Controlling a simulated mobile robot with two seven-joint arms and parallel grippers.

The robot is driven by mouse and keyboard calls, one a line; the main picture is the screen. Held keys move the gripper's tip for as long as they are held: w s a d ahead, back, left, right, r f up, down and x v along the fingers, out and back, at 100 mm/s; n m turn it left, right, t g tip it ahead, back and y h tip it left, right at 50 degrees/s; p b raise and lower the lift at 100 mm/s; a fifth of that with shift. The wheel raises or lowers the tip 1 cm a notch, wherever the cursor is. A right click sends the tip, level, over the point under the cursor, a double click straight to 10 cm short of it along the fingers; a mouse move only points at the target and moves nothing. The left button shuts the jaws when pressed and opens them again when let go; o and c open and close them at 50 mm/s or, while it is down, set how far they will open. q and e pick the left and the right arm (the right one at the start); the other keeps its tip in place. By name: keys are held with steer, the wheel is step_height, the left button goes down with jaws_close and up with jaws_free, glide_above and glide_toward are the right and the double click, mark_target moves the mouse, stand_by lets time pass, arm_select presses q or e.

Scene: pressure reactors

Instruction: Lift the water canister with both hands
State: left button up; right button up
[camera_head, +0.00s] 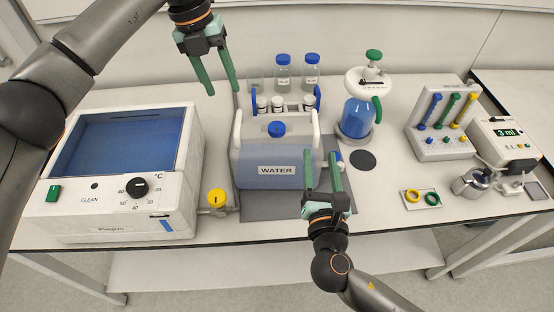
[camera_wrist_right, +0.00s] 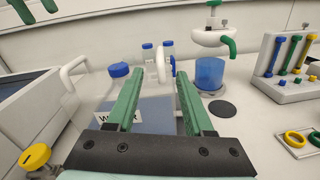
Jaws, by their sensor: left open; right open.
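The water canister (camera_head: 262,158) stands on a dark mat (camera_head: 262,206) on the bench. It has a blue cap, a WATER label and a white handle on each side. In the right wrist view the canister (camera_wrist_right: 92,100) is partly hidden behind my fingers. My left gripper (camera_head: 217,90) is open, empty and above the canister's left rear side, apart from it. My right gripper (camera_head: 323,168) is open and in front of the canister's right side, close to the right handle (camera_head: 316,130). In the right wrist view its green fingers (camera_wrist_right: 160,95) stand apart, with the right handle (camera_wrist_right: 160,65) seen between them.
A white bath (camera_head: 185,195) with a blue basin is left of the canister, with a yellow knob (camera_head: 216,198) between them. Behind stands a rack of bottles (camera_head: 283,72).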

mark_target(238, 121)
arm_select(q)
steer(key=f, duration=0.4)
steer(key=d+f, duration=0.1)
steer(key=f, duration=0.3)
steer(key=d+f, duration=0.1)
steer(key=f, duration=0.3)
steer(key=shift+d, duration=0.2)
arm_select(e)
steer(key=w, duration=1.2)
steer(key=shift+d, duration=0.3)
arm_select(q)
steer(key=shift+r, duration=0.1)
steer(key=shift+c, duration=0.3)
arm_select(e)
steer(key=shift+c, duration=0.3)
arm_select(q)
jaws_close()
arm_select(e)
jaws_close()
arm_select(q)
steer(key=shift+d+r, duration=0.1)
steer(key=shift+r, duration=0.1)
arm_select(e)
steer(key=shift+a+r, duration=0.1)
steer(key=shift+r, duration=0.15)
